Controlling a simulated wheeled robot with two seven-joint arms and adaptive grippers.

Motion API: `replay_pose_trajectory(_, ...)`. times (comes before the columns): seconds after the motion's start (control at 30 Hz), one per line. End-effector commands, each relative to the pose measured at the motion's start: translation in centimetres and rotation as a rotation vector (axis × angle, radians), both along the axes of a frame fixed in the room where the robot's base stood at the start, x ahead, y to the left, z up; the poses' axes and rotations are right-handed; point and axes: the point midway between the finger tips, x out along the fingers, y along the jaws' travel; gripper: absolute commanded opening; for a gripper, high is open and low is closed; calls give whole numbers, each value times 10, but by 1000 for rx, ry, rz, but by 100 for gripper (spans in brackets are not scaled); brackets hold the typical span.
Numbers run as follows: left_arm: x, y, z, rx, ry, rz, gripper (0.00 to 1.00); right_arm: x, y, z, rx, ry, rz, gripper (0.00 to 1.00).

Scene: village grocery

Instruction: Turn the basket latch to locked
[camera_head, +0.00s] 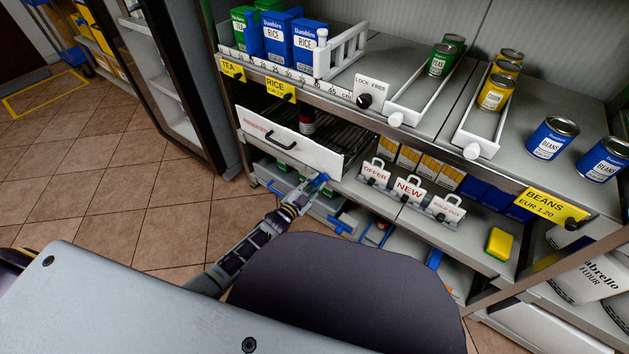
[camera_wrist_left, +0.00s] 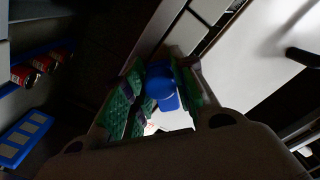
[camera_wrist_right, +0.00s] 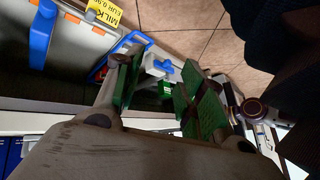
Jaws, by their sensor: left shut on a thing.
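My left gripper (camera_head: 314,184) is shut on a blue knob (camera_wrist_left: 161,84), near the lower right corner of a white drawer front (camera_head: 291,141) with red lettering and a black handle. The knob (camera_head: 321,178) is partly hidden by the fingers in the head view. Above, on the shelf edge, a white plate (camera_head: 371,84) reads "LOCK FREE" and carries a black knob (camera_head: 364,101). I cannot tell which of the two knobs is the basket latch. My right gripper (camera_wrist_right: 158,95) is open and empty in the right wrist view.
White signs (camera_head: 408,188) stand on the shelf right of the left gripper. Blue-handled bins (camera_head: 372,232) sit below. Rice boxes (camera_head: 308,46) and cans (camera_head: 552,138) stand on the upper shelf. A yellow sponge (camera_head: 499,243) lies lower right.

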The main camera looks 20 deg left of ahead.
Motion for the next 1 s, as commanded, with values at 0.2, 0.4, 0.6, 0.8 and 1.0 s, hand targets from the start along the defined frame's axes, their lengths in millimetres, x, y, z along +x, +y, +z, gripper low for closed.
replay_pose_trajectory(0.2, 0, 0, 1, -192, 71, 0, 3, 1, -2, 24, -30, 29, 20, 40)
replay_pose_trajectory(0.4, 0, 1, 1, -371, 136, 0, 3, 0, -5, 38, -54, 50, 34, 40)
replay_pose_trajectory(0.6, 0, 1, 0, -542, 198, 1, 3, 0, -8, 47, -71, 65, 42, 40)
replay_pose_trajectory(0.8, 0, 0, -1, -678, 248, 1, 3, -1, -9, 53, -80, 75, 46, 40)
replay_pose_trajectory(1.0, 0, 0, -1, -762, 278, 2, 4, 0, -10, 56, -84, 74, 47, 40)
